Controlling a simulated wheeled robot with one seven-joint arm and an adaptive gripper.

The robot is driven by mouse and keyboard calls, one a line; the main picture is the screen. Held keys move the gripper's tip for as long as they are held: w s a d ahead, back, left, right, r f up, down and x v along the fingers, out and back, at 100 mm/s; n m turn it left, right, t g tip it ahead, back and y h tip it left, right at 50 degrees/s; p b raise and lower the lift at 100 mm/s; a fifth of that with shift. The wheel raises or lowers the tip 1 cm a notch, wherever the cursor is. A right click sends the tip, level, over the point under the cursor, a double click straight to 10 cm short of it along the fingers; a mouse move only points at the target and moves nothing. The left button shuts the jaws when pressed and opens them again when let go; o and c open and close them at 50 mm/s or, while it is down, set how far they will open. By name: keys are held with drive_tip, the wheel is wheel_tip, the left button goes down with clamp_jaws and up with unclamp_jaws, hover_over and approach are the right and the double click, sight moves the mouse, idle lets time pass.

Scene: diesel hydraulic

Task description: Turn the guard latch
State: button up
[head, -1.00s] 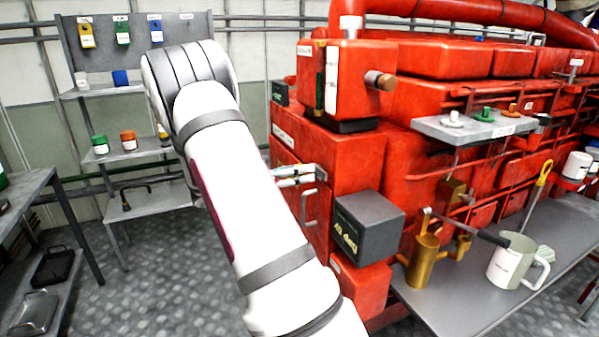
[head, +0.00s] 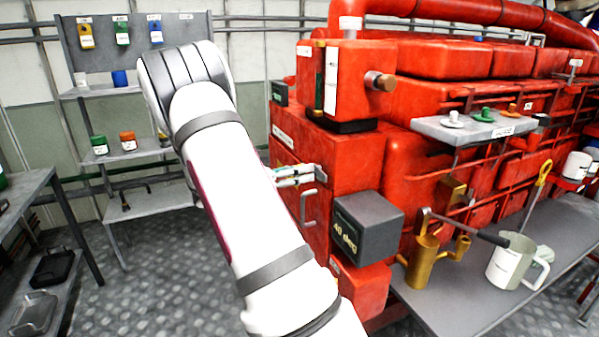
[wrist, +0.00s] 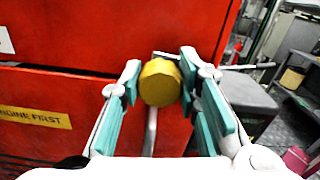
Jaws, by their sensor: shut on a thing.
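The guard latch shows in the wrist view as a yellow many-sided knob (wrist: 160,82) on the red panel (wrist: 75,85). A grey bar hangs down below the knob. My gripper (wrist: 160,80) has its two teal-padded fingers on either side of the knob and is shut on it. In the head view my gripper (head: 298,174) is at the front face of the red engine housing (head: 345,160). The knob is hidden there by the fingers.
A dark grey box (head: 368,224) juts out just right of and below my gripper. A grey handle (head: 309,208) is on the housing below it. A bench with a brass can (head: 424,262) and a white jug (head: 508,262) stands at right. Shelves (head: 150,200) stand at left.

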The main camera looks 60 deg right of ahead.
drive_tip(key=m, duration=0.8)
drive_tip(key=shift+m, duration=0.3)
drive_tip(key=m, duration=0.4)
drive_tip(key=shift+a+m, duration=0.1)
drive_tip(key=shift+m, duration=0.2)
drive_tip(key=shift+f+m+b, duration=0.1)
drive_tip(key=shift+m+b, duration=0.4)
drive_tip(key=shift+m, duration=1.4)
drive_tip(key=o, duration=1.2)
drive_tip(key=v, duration=1.2)
drive_tip(key=shift+s, duration=0.1)
